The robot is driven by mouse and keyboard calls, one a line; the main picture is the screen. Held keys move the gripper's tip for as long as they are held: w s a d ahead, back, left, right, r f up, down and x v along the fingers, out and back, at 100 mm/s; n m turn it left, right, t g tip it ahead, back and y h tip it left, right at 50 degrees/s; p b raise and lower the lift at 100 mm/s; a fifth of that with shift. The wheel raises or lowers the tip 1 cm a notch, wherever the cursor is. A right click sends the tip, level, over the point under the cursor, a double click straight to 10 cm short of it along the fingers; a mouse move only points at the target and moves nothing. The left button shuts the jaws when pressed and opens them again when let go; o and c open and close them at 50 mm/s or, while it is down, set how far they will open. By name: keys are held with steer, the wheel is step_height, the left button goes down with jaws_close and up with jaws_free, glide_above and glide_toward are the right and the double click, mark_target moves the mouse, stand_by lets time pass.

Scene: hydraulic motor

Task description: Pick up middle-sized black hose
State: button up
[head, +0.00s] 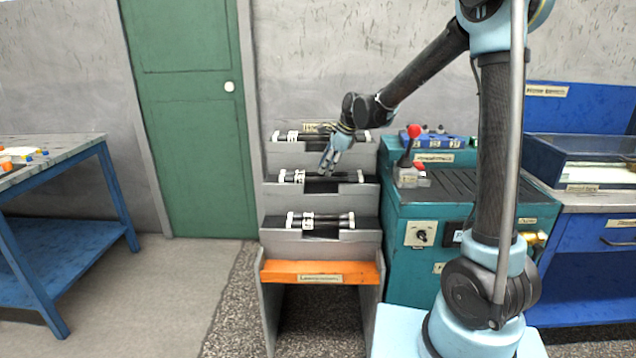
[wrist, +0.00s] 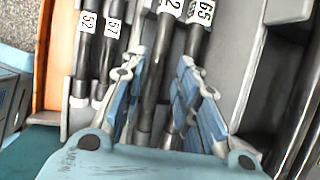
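The middle tier of the grey rack holds black hoses (head: 345,178) with white end fittings. In the wrist view, two black hoses run below my gripper: one with a label ending in 2 (wrist: 148,100) and one labelled 65 (wrist: 195,42). My gripper (head: 327,168) is over this tier, pointing down. In the wrist view its blue fingers (wrist: 162,75) are spread apart. The hose ending in 2 lies in the gap between them, and the 65 hose runs by the right finger, partly hidden. I cannot tell whether any finger touches a hose.
Hoses labelled 52 (wrist: 83,50) and 57 (wrist: 107,55) lie on the lower tier (head: 320,222). More hoses lie on the top tier (head: 290,136). An orange shelf (head: 300,271) fronts the rack. A teal machine (head: 400,220) with a red-knobbed lever stands close on the right.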

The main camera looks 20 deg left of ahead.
mark_target(321, 179)
steer(key=shift+x, duration=2.75)
steer(key=shift+s, duration=0.1)
jaws_close()
